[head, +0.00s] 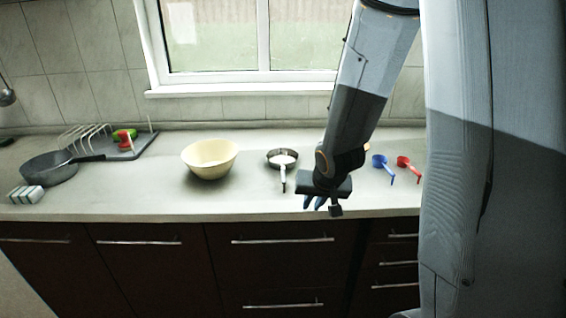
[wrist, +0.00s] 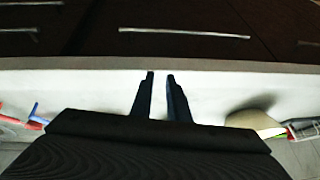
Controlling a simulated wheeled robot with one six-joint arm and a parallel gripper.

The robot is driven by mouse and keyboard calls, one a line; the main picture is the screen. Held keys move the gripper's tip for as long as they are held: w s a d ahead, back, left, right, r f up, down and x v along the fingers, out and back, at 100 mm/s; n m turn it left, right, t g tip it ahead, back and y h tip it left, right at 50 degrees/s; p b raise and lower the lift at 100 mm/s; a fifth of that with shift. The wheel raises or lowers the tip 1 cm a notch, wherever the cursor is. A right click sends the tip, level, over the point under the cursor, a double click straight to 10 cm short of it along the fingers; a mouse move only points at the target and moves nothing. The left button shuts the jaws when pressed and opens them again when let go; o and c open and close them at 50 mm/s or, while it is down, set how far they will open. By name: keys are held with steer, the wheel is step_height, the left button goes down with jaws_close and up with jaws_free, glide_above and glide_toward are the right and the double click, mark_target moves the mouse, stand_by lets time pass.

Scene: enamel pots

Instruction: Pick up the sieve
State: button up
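The sieve (head: 282,158) looks like a small round dark-rimmed thing with a pale inside, lying on the counter right of the cream bowl. Its pale handle (head: 284,181) points toward the front edge. My gripper (head: 314,204) is to the right of the handle and nearer the front edge, apart from it. In the wrist view my gripper (wrist: 160,78) shows two dark fingers with a gap and nothing between them. I cannot make out the sieve in the wrist view.
A cream bowl (head: 209,158) stands left of the sieve. Blue (head: 383,167) and red (head: 408,167) scoops lie right of my arm. A dark pan (head: 50,169), grey blocks (head: 26,194) and a rack tray (head: 140,148) are at the left. The counter's front strip is clear.

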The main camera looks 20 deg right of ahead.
mark_target(283, 173)
steer(key=w, duration=0.1)
steer(key=w+m+t, duration=0.1)
steer(key=w, duration=0.1)
steer(key=w+t+y+p, duration=0.1)
steer(key=w, duration=0.1)
steer(key=shift+w+d+m, duration=0.2)
steer(key=shift+d+m, duration=0.1)
steer(key=shift+d, duration=0.1)
steer(key=w+t+y, duration=0.1)
steer(key=w+m+t+y, duration=0.1)
steer(key=w+t+p, duration=0.1)
steer(key=w, duration=0.1)
steer(key=shift+w+a+r+m+y, duration=0.1)
steer(key=shift+a+r+m+y, duration=0.25)
steer(key=shift+a+m+y, duration=0.05)
steer(key=shift+w+a+r+m+t+y+p, duration=0.4)
steer(key=shift+m+t+y, duration=0.2)
steer(key=shift+y, duration=0.2)
steer(key=shift+w+a+f, duration=0.1)
steer(key=shift+w+a, duration=0.2)
steer(key=shift+w, duration=0.25)
steer(key=shift+p+x, duration=1.25)
steer(key=shift+x, duration=2.1)
steer(key=shift+d, duration=0.1)
jaws_close()
